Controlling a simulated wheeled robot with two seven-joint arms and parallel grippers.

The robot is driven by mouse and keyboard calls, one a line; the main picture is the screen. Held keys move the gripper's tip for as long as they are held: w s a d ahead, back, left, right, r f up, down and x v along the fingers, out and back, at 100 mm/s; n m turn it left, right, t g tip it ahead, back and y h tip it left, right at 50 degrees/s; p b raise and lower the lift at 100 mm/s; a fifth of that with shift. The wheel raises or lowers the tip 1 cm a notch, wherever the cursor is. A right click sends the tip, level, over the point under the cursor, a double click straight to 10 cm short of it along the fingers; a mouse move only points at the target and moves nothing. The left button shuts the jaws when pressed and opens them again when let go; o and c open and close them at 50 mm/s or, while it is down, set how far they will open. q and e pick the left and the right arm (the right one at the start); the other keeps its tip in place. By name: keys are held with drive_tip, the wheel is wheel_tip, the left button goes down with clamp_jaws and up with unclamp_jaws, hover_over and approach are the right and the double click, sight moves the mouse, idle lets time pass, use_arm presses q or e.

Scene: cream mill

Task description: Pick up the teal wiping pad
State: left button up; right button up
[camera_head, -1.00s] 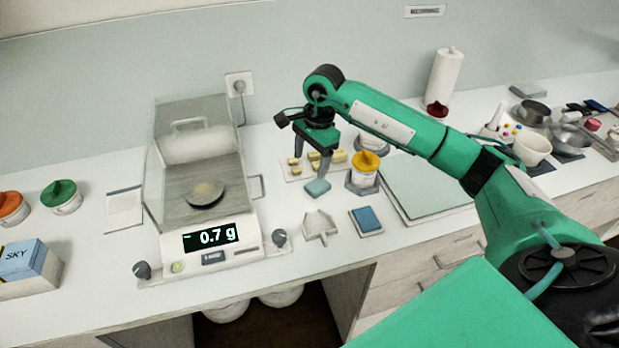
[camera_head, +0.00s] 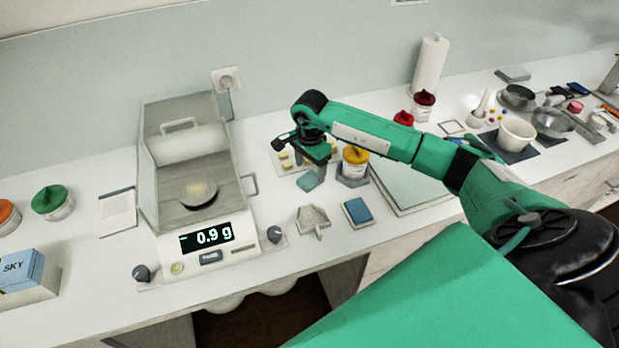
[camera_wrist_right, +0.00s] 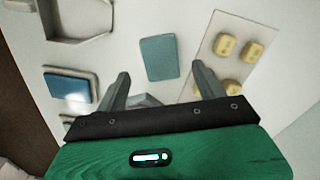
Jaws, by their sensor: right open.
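The teal wiping pad (camera_head: 307,182) lies flat on the white counter, just right of the balance and beside the board with yellow pieces. In the right wrist view the pad (camera_wrist_right: 158,58) shows whole, roughly between and just beyond the two fingertips. My right gripper (camera_head: 315,172) is over the pad with its fingers pointing down, partly covering it in the head view. In the wrist view the right gripper (camera_wrist_right: 160,72) is open and empty, its fingers apart on either side of the pad's line. My left gripper is not in view.
A yellow-lidded jar (camera_head: 355,161) stands close on the right. The balance (camera_head: 205,239) is on the left. The board (camera_wrist_right: 207,88) bears several yellow pieces.

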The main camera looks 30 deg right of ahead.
sight(310, 178)
wheel_tip(310, 178, down, 3)
drive_tip(key=shift+a+f+p, duration=0.1)
drive_tip(key=shift+p, duration=0.6)
drive_tip(key=shift+f, duration=0.2)
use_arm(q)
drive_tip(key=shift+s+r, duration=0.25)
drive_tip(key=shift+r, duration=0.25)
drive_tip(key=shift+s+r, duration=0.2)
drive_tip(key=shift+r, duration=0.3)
use_arm(e)
drive_tip(key=c, duration=1.1)
drive_tip(key=shift+r, duration=0.1)
